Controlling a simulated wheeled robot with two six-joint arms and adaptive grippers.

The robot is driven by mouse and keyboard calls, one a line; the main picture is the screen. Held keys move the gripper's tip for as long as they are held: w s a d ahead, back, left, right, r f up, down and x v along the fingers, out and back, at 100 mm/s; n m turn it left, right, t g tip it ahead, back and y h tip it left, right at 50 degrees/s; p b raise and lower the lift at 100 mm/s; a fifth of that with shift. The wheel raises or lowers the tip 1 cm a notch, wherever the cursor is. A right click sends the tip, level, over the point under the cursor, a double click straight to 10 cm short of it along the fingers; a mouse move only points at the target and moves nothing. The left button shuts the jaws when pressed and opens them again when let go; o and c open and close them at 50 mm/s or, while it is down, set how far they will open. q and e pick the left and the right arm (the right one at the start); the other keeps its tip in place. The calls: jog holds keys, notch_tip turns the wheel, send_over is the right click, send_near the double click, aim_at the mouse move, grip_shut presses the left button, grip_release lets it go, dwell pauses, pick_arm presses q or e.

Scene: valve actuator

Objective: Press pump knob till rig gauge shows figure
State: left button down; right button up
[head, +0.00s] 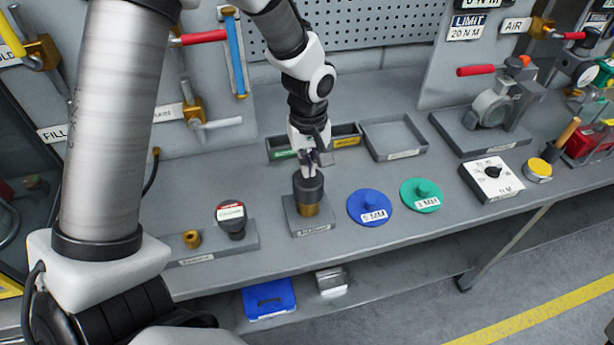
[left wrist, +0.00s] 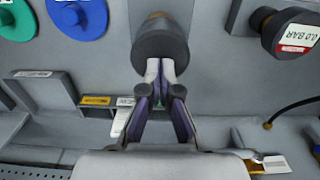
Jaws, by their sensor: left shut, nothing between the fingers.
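The pump knob (head: 309,188) is a dark grey cylinder on a brass stem, standing upright on a grey block at the bench's middle. It also shows in the left wrist view (left wrist: 161,42). My left gripper (head: 311,165) points down at the knob's top with its fingers shut and empty. The fingertips are at or just above the knob; I cannot tell if they touch. The gauge (head: 231,212), a dark round body with a white and red face, stands left of the knob. In the left wrist view the gauge (left wrist: 296,34) appears to read 0.0 BAR. My right gripper is out of view.
Right of the knob lie a blue disc (head: 369,207) and a green disc (head: 421,195). An empty grey tray (head: 394,137) is behind. A white dial box (head: 491,179) is further right. A brass fitting (head: 192,239) stands left of the gauge.

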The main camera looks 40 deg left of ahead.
aim_at(308, 186)
pick_arm(q)
jog(key=shift+f+b, duration=2.05)
jog(key=shift+f, duration=1.15)
notch_tip(308, 186, up, 7)
jog(key=p, duration=0.6)
jog(key=shift+r, duration=0.15)
